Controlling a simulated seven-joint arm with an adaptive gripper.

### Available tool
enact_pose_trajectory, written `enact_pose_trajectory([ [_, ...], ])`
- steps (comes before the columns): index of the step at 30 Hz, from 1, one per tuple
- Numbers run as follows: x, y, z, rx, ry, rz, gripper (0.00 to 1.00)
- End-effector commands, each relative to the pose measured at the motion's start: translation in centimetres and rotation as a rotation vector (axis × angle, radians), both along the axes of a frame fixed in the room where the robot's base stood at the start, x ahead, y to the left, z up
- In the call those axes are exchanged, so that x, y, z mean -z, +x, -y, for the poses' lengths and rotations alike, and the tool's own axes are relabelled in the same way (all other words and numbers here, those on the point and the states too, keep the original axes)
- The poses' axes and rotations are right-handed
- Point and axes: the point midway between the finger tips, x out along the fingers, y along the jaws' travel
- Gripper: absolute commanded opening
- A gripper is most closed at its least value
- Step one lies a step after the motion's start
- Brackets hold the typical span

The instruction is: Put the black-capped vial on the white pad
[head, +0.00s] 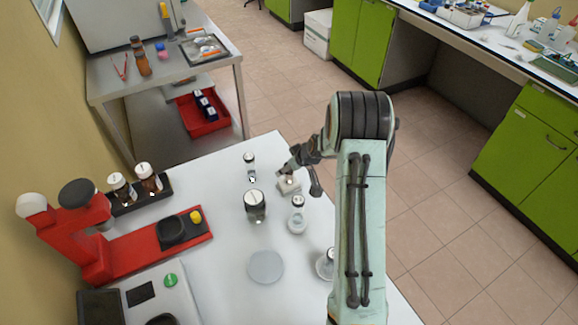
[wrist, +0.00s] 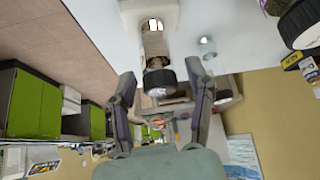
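My gripper (head: 290,167) is low over the far right part of the white table in the head view. In the wrist view my gripper (wrist: 160,76) is open, with a gap between each finger and a black cap. That cap belongs to a clear vial (wrist: 153,45), seen upside down between and just beyond the fingertips. The vial stands on a small white square block (wrist: 134,14); the block also shows under my gripper in the head view (head: 290,188), where my gripper mostly hides the vial. A pale round pad (head: 266,267) lies bare nearer the front.
A small capped vial (head: 250,168) and a larger dark-capped jar (head: 256,207) stand left of my gripper. Another capped item (head: 326,266) is partly behind my arm. A red instrument (head: 135,253) occupies the left.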

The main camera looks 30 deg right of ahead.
Motion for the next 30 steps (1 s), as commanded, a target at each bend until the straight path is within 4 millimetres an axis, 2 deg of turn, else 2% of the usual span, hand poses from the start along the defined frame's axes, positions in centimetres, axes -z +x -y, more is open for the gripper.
enact_pose_trajectory([
  [8, -0.1, 0.0, 0.0, 0.000, 0.000, 0.000, 0.55],
  [11, -0.8, -0.2, 0.1, 0.001, -0.001, 0.001, 0.55],
  [24, -8.6, -5.2, 0.9, 0.001, -0.001, 0.002, 0.55],
  [30, -10.3, -6.4, 1.1, 0.001, 0.000, 0.001, 0.55],
])
